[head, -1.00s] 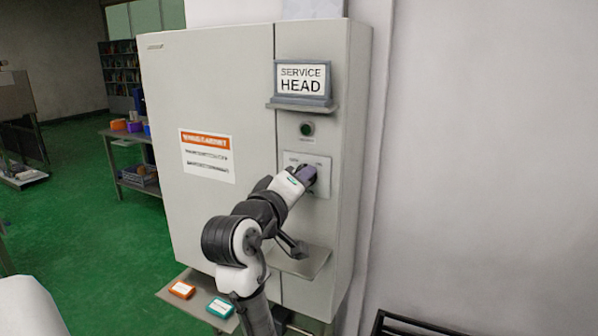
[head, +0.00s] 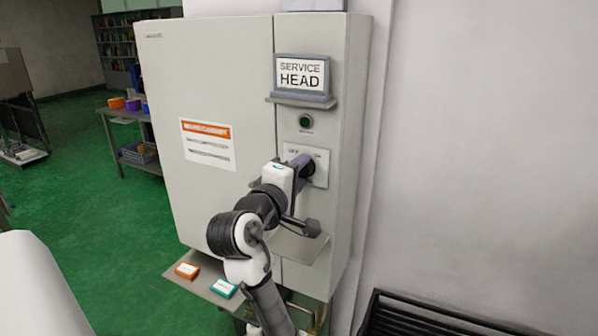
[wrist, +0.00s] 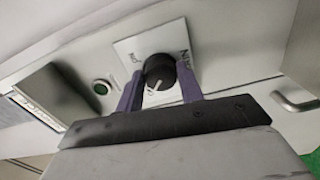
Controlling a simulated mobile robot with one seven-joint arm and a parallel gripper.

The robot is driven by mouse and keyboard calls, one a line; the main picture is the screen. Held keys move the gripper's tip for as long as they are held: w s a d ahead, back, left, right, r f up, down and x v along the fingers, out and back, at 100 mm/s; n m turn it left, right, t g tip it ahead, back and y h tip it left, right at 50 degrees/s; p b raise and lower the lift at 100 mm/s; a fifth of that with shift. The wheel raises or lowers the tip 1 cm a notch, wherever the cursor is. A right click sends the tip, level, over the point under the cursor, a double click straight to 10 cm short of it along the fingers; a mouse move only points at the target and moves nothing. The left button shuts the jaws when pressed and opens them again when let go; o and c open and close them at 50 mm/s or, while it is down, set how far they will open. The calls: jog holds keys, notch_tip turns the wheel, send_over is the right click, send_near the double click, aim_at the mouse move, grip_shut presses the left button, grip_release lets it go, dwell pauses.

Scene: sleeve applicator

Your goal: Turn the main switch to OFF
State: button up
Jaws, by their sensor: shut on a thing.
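The main switch is a round black knob (wrist: 160,72) with a white mark, on a pale square plate (wrist: 135,45) with lettering on both sides of the knob. In the wrist view the mark points to the knob's lower left edge. In the head view the plate (head: 321,170) is on the cabinet's right-hand panel, and my gripper covers most of the knob. My gripper (wrist: 158,88) has its two purple fingers on either side of the knob and is shut on it. It also shows in the head view (head: 303,165).
A green button (head: 305,122) and a SERVICE HEAD sign (head: 302,76) on a small ledge are above the switch. A shelf (head: 300,246) juts out below it. Orange (head: 187,270) and teal (head: 224,288) blocks lie on a low tray. A black rack (head: 415,318) stands at lower right.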

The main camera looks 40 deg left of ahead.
jog(key=o, duration=1)
jog(key=b+v, duration=0.4)
jog(key=v, duration=1)
jog(key=shift+w, duration=0.15)
